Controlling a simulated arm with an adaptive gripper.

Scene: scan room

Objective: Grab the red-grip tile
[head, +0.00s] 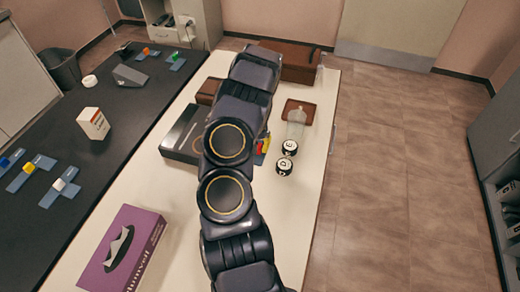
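A small red and yellow piece (263,146) with a bit of blue under it shows just right of my arm on the white table; it may be the red-grip tile, but my arm covers part of it. My arm crosses the middle of the head view, and my gripper cannot be made out.
Two black-and-white balls (285,165) and a translucent bottle (296,124) stand right of my arm. A black box (180,135) lies left of it. A purple tissue box (122,250) stands at front left; brown boxes (292,62) stand at the back.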

